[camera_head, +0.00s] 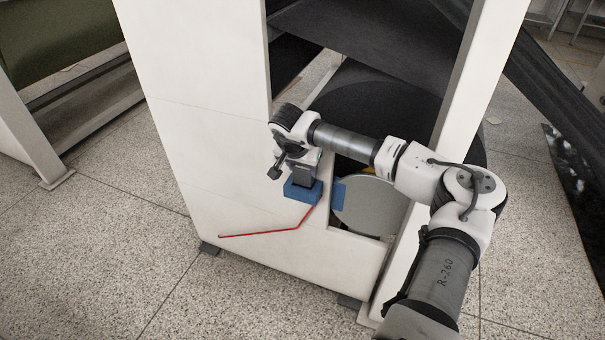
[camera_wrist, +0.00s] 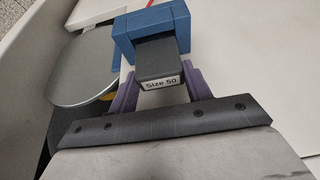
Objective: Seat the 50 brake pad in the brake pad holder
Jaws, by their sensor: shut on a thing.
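The brake pad (camera_wrist: 157,55) is a dark grey block with a white label reading "Size 50" on its near end. My gripper (camera_wrist: 156,88) has purple fingers on both sides of the pad and is shut on it. The far end of the pad meets the blue brake pad holder (camera_wrist: 124,38), whose walls stand around it. In the head view, the holder (camera_head: 298,194) is on the white machine frame, with the dark pad (camera_head: 303,177) just above it, under my wrist. I cannot tell how deep the pad sits in the holder.
The white machine frame (camera_head: 225,150) surrounds an opening to the right of the holder. A silver disc (camera_head: 372,207) and a blue plate (camera_head: 338,193) are there. A bent red rod (camera_head: 265,232) runs below the holder. Speckled floor (camera_head: 110,210) is clear at left.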

